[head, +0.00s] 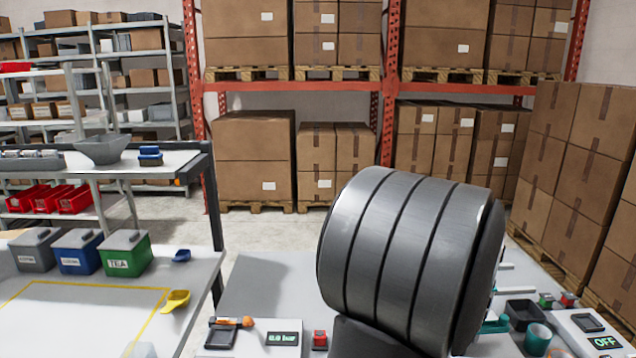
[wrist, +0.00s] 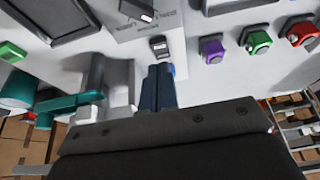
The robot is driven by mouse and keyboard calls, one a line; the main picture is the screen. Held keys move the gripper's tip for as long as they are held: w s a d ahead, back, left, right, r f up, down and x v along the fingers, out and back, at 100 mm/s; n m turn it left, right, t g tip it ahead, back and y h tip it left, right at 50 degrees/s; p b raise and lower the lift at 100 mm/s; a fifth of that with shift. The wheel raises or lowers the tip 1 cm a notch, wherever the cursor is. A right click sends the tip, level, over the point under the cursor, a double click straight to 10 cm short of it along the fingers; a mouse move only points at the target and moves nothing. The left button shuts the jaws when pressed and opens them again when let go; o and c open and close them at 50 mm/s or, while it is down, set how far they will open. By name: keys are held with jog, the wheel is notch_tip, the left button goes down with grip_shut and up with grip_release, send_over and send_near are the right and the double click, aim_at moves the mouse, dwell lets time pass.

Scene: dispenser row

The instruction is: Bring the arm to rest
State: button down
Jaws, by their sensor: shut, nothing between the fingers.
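My gripper (wrist: 158,70) shows in the wrist view as two dark blue fingers side by side with no gap between them. It is shut and empty, pointing toward the pale panel and bench surface. In the head view a large grey ribbed link of my arm fills the centre right, and my gripper is hidden there. Whether the fingertips touch anything cannot be told.
Green (head: 114,253), blue (head: 77,251) and grey (head: 36,250) bins stand left by a yellow scoop (head: 176,300). In the wrist view, a purple button (wrist: 212,49) sits right of the fingers.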

jog(key=shift+w+f, duration=0.3)
jog(key=shift+f, duration=0.2)
jog(key=shift+w+f+g, duration=0.15)
jog(key=shift+w+g, duration=0.25)
jog(key=shift+g, duration=0.1)
dwell(0.8)
